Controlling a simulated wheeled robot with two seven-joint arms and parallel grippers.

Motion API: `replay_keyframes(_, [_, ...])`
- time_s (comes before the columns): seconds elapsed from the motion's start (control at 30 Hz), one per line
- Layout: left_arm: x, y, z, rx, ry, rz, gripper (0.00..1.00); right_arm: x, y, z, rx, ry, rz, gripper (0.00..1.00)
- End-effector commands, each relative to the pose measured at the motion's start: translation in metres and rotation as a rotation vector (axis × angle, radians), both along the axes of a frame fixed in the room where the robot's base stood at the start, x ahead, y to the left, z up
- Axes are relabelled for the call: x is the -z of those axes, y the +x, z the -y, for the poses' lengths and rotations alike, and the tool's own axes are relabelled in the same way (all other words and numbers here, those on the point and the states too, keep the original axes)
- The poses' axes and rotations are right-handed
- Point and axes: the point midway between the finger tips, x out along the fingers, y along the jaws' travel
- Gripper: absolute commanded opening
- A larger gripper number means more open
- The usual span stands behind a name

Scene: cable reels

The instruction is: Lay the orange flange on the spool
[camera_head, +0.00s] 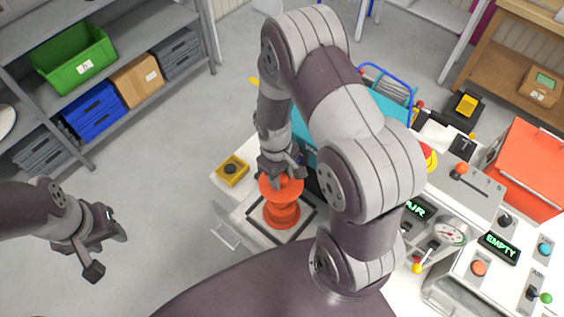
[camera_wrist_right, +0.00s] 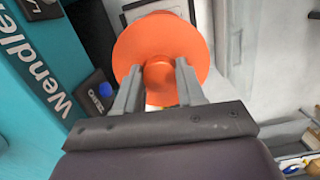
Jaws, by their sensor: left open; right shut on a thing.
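The orange flange (camera_head: 281,190) is a round disc with a raised hub. My right gripper (camera_head: 283,172) is shut on its hub from above. In the right wrist view the flange (camera_wrist_right: 140,45) fills the upper middle, with its hub between the two fingers of my right gripper (camera_wrist_right: 159,78). The orange spool (camera_head: 283,217) stands upright on the white worktop, directly below the flange. I cannot tell whether the flange touches the spool. In the wrist view the flange hides most of the spool. My left gripper (camera_head: 107,253) is open and empty, off to the left above the floor.
A dark square frame (camera_head: 255,232) surrounds the spool's base. A teal machine (camera_head: 322,135) stands close behind. Control panels with a gauge (camera_head: 450,231) are at the right. A shelf (camera_head: 120,55) with bins is at upper left.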

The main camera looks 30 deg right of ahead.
Motion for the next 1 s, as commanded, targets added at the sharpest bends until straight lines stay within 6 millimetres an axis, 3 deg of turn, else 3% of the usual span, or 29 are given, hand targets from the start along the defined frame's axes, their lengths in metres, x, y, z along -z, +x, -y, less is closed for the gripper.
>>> replay_keyframes(0.67, [0.088, 0.0, 0.0, 0.0, 0.0, 0.0, 0.43, 0.095, 0.0, 0.0, 0.0, 0.0, 0.0, 0.08])
replay_keyframes(1.0, [0.093, 0.0, 0.0, 0.0, 0.0, 0.0, 0.43, 0.105, 0.0, 0.0, 0.0, 0.0, 0.0, 0.08])
